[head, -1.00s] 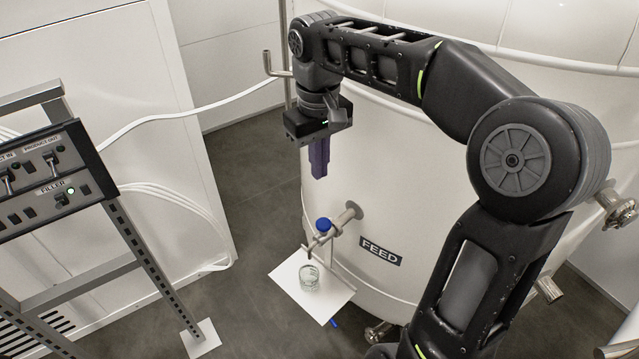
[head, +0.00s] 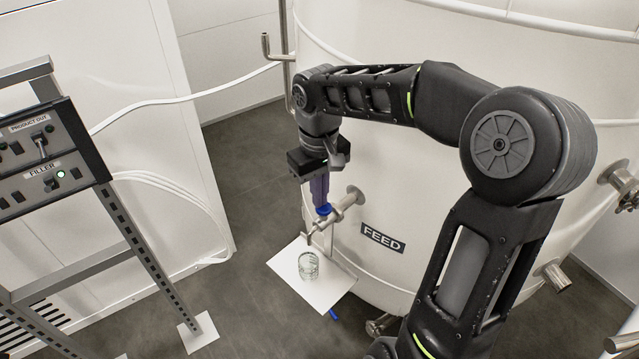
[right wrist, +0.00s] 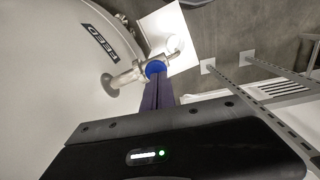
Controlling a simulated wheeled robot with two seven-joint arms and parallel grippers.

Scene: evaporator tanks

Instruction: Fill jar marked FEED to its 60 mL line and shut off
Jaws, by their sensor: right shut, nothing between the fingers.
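The FEED label (head: 383,238) is on the white tank (head: 410,195). A metal tap with a blue knob (head: 324,210) sticks out of the tank left of the label; the knob also shows in the right wrist view (right wrist: 155,69). A clear glass jar (head: 308,266) stands on a white plate (head: 325,290) under the spout. I cannot make out its marks or any liquid level. My right gripper (head: 320,203) points down with its purple fingers shut and empty, tips at the blue knob, partly hiding it. I cannot tell whether they touch. My left gripper is out of view.
A metal rack with switch panels, one labelled FILLER (head: 43,171) with a lit green lamp, stands at the left. White hoses (head: 170,190) run along the white wall panel. The dark floor (head: 245,150) between rack and tank is clear.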

